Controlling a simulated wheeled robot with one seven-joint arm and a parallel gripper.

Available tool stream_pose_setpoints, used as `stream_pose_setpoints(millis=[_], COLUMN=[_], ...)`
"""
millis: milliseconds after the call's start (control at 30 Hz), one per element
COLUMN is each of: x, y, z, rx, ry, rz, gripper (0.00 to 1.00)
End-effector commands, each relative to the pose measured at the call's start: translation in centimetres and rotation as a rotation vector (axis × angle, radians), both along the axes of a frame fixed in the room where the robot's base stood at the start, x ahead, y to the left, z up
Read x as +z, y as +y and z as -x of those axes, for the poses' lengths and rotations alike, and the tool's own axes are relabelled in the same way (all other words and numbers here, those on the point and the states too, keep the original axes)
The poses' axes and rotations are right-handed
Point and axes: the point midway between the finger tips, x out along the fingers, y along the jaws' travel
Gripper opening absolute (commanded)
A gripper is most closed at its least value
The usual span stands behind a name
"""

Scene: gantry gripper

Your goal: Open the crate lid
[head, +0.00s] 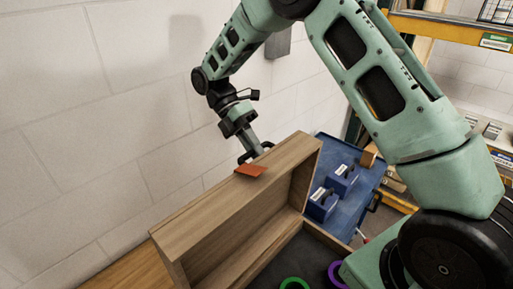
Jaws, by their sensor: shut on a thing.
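The wooden crate lid (232,203) stands raised on its edge, its hollow inner side facing the crate's opening. An orange tab (250,171) sits at the middle of its upper edge. My gripper (256,152) reaches down from above and is shut on the lid's upper edge beside the tab. The fingertips are small and partly hidden, so their exact grip is hard to see. The crate's dark floor (290,262) shows below, with a green ring (294,284) and a purple ring (335,273) inside. The picture's lower edge cuts off the crate's front.
A blue cart (349,205) with two blue boxes (342,179) (322,203) stands right of the crate. A pale block wall (80,130) rises close behind the lid. A yellow shelf rack (450,28) is at the upper right. My arm covers much of the right side.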

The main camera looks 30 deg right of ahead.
Motion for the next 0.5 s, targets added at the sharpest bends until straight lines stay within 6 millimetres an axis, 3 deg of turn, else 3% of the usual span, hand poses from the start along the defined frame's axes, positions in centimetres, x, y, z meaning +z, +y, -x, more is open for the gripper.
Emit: stream_pose_setpoints(millis=[100,500], x=[-1.4,-2.8], y=[0.4,1.2], z=[-1.2,-3.8], rx=[0.001,0.0], ry=[0.062,0.166], rz=[0.014,0.048], gripper=[0.0,0.0])
